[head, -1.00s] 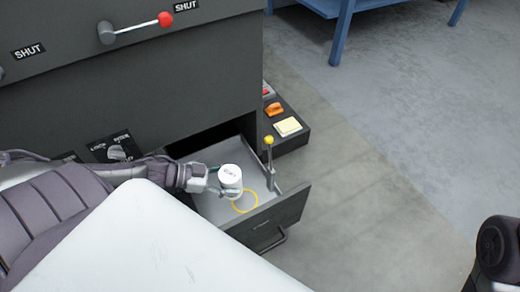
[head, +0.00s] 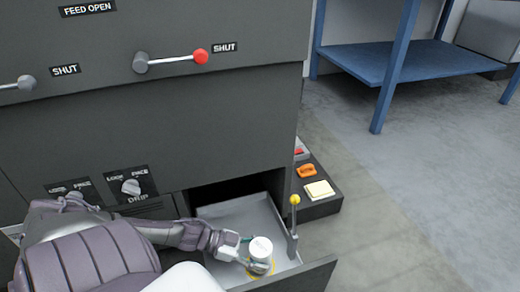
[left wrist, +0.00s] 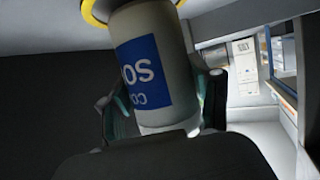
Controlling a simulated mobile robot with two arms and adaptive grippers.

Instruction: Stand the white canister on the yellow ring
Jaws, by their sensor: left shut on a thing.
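The white canister (head: 261,248) is upright in the open drawer in the head view. My left gripper (head: 258,266) is shut around its lower part. The yellow ring (head: 273,268) is on the drawer floor, partly hidden by the canister and gripper. In the left wrist view the canister (left wrist: 155,65), with a blue label, is between the fingers of my left gripper (left wrist: 160,112). The yellow ring (left wrist: 90,14) shows at the canister's far end there. I cannot tell whether the canister touches the ring or floor. My right gripper is not in view.
The drawer (head: 238,211) sticks out of a dark cabinet (head: 150,130) with levers and knobs. A yellow-knobbed lever (head: 294,215) stands at the drawer's right side. A dark box with an orange switch (head: 306,171) is beyond it. A blue table (head: 420,62) stands behind open floor.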

